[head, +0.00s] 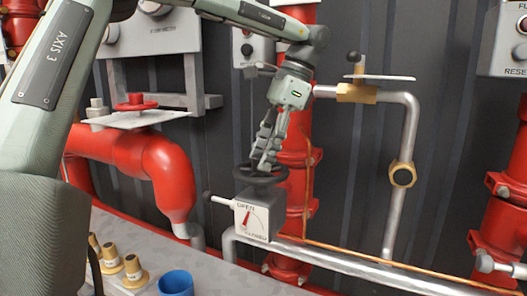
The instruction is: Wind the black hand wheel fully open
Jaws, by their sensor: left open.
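The black hand wheel (248,176) lies roughly flat on top of a grey gearbox in front of a red vertical pipe. The gearbox has a white indicator face (252,221) lettered OPEN at the top and CLOSED lower down. A short red pointer (246,217) shows on it; its exact reading is too small to tell. My left gripper (264,167) points down over the wheel, its fingers open at the hub and rim. I cannot tell whether they touch it. Part of the wheel is hidden behind the fingers. My right gripper is not in view.
A red hand wheel (136,102) sits at left above a thick red pipe (130,150). A brass valve (357,92) is at right. A blue cup (176,284) and brass fittings (134,272) stand below.

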